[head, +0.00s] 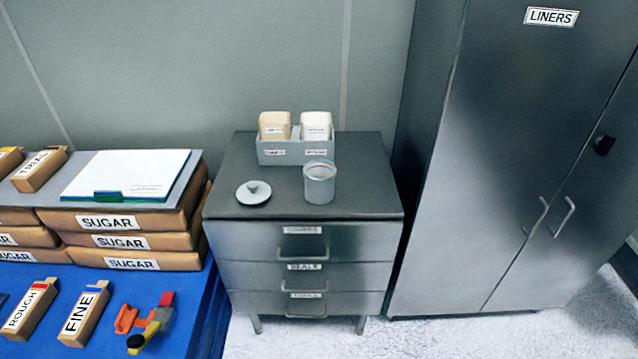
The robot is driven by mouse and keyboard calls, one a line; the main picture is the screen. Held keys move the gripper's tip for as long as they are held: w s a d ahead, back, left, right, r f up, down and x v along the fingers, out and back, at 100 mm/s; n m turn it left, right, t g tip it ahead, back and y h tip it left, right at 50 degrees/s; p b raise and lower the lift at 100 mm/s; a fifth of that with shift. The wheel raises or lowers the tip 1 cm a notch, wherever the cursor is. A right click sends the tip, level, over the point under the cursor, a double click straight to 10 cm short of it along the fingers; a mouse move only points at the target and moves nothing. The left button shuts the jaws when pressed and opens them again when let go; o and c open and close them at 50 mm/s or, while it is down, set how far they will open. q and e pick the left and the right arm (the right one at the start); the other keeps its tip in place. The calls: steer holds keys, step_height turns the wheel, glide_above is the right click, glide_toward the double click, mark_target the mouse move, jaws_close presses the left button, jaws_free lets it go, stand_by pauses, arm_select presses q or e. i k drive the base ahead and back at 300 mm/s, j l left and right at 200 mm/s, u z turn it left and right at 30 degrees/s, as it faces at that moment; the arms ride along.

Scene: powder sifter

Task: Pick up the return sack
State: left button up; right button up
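No sack with a readable "return" label shows in the head view. A tan packet (274,124) and a white packet (316,124) stand upright side by side in a grey two-part holder (284,157) on the drawer cabinet. Their small labels are too blurred to read, so I cannot tell whether either is the return sack. Large brown sacks (185,243) marked "SUGAR" lie stacked on the blue surface at the left. Neither of my grippers is in view.
The grey drawer cabinet (310,240) has three shut drawers. An open grey canister (319,186) and its loose lid (253,192) sit on top. A tall shut cupboard (490,150) marked "LINERS" stands right. "ROUGH" (28,312) and "FINE" (82,315) boxes and a colourful tool (150,322) lie front left.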

mark_target(314, 126)
steer(key=i+l, duration=0.25)
steer(key=i+l+u, duration=0.1)
steer(key=i+l, duration=0.15)
steer(key=l, duration=0.2)
steer(key=i+l, duration=0.25)
steer(key=l, duration=0.15)
steer(key=u, duration=0.05)
